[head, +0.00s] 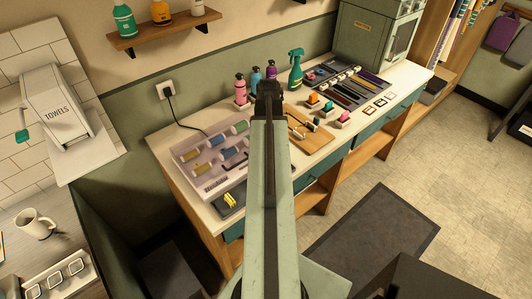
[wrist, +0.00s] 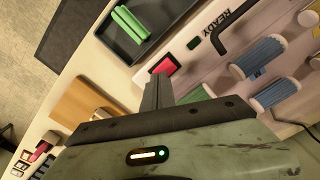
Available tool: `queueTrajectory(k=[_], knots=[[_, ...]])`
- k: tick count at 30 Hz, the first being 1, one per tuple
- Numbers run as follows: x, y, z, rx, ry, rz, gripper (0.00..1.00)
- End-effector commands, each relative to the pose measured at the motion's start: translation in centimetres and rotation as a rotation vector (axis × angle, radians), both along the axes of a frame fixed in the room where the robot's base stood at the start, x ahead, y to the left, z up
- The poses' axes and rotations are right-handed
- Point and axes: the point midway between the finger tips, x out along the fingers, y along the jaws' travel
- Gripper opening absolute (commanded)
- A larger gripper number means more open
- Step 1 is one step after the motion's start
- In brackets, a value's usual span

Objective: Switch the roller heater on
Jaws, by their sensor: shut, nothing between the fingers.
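The roller heater (head: 205,185) is a pale tray with several coloured rollers, left of my arm on the counter in the head view. In the wrist view its pale panel (wrist: 185,20) fills the upper right, with blue rollers and the word READY. A red switch (wrist: 165,66) in a dark surround sits at the panel's edge, just beyond my fingertips. I cannot tell whether they touch it or which way it is set. A small dark green indicator (wrist: 193,43) is beside READY. My gripper (wrist: 158,88) is shut and empty; in the head view (head: 268,88) my arm hides the switch.
A dark tray (wrist: 150,52) with green bars lies near the switch. A wooden board (head: 310,138) is right of my arm. Bottles, including a green spray bottle (head: 296,69), stand behind. A dark mat (head: 375,235) lies on the floor before the counter.

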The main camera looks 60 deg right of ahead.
Motion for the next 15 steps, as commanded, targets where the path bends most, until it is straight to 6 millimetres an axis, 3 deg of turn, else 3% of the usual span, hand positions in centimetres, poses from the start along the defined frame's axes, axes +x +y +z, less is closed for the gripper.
queueTrajectory(k=[15], knots=[[0.04, 0.03, -0.87, 0.000, 0.000, 0.001, 0.00]])
